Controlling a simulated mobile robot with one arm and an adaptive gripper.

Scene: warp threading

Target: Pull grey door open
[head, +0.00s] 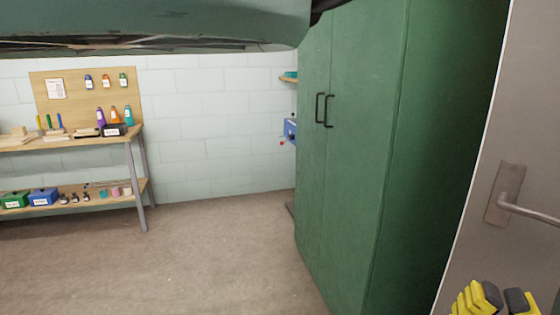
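The grey door (520,120) fills the right edge of the head view, with its left edge running down at a slant. A metal lever handle (532,212) on a rectangular plate sits on it and runs out of the picture to the right. My gripper (503,298), with yellow fingers and dark pads, shows at the bottom right, below the handle and apart from it in the picture. A narrow gap shows between its fingers, and nothing is seen in it. The lower part of the gripper is cut off.
A tall green cabinet (345,185) with black handles stands just left of the door. A workbench (128,137) with bottles and tools is at the far left. A large green body (150,18) hangs across the top. The floor (215,255) between is clear.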

